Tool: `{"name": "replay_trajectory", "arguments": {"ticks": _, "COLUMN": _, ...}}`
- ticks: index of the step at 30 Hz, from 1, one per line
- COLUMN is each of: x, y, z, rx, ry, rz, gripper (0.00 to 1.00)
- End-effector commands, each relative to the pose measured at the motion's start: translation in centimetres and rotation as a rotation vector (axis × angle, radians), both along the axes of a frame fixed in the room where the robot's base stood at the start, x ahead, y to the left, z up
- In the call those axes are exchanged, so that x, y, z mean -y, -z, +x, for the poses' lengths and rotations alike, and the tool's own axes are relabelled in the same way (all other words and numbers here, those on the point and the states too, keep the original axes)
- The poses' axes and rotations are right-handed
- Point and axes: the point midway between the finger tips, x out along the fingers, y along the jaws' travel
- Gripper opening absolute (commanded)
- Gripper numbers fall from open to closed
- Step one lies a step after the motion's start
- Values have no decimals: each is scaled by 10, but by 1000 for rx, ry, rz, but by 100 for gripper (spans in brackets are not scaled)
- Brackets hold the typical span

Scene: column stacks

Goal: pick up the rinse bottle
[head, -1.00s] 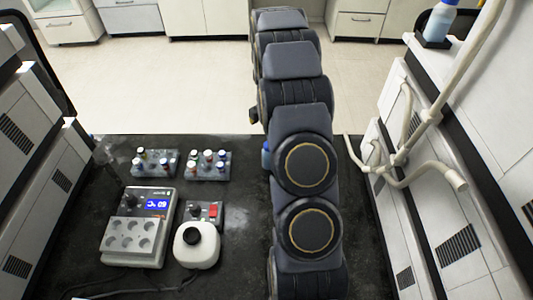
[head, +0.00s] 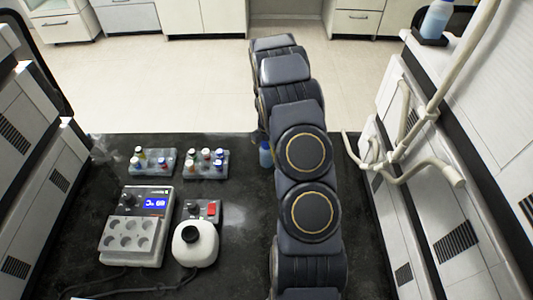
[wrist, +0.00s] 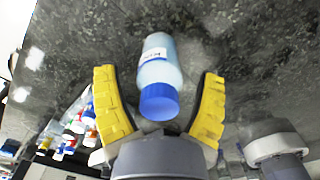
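A bottle with a blue cap, pale blue body and white label (wrist: 159,58) shows in the wrist view; the label's writing is too blurred to read fully. In the head view a bottle with blue on it (head: 265,154) stands on the dark bench, partly hidden by my arm. My gripper (wrist: 160,82) is open, with one yellow finger on each side of the bottle. Gaps show between both fingers and the bottle. In the head view my gripper is hidden behind my arm.
Two racks of small vials (head: 153,161) (head: 206,163) stand left of my arm. A heating block (head: 137,226), a small device with a red switch (head: 203,211) and a white round container (head: 195,243) are nearer. Pale pipes (head: 412,155) run at the right. Another bottle (head: 437,18) sits high up right.

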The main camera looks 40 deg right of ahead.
Motion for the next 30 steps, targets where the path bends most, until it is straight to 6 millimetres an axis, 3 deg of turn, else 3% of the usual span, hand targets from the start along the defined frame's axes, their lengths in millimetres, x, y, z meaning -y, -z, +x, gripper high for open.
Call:
{"name": "replay_trajectory", "arguments": {"ticks": 1, "x": 0, "y": 0, "z": 0, "rx": 0, "ry": 0, "rz": 0, "gripper": 44}}
{"name": "replay_trajectory", "arguments": {"ticks": 3, "x": 0, "y": 0, "z": 0, "rx": 0, "ry": 0, "rz": 0, "gripper": 14}}
{"name": "replay_trajectory", "arguments": {"ticks": 4, "x": 0, "y": 0, "z": 0, "rx": 0, "ry": 0, "rz": 0, "gripper": 10}}
{"name": "replay_trajectory", "arguments": {"ticks": 17, "x": 0, "y": -6, "z": 1, "rx": 1, "ry": 0, "rz": -1, "gripper": 10}}
{"name": "replay_trajectory", "arguments": {"ticks": 23, "x": 0, "y": -35, "z": 2, "rx": 7, "ry": -2, "rz": -4, "gripper": 10}}
{"name": "replay_trajectory", "arguments": {"ticks": 30, "x": -25, "y": -79, "z": -28, "rx": 5, "ry": -1, "rz": -2, "gripper": 10}}
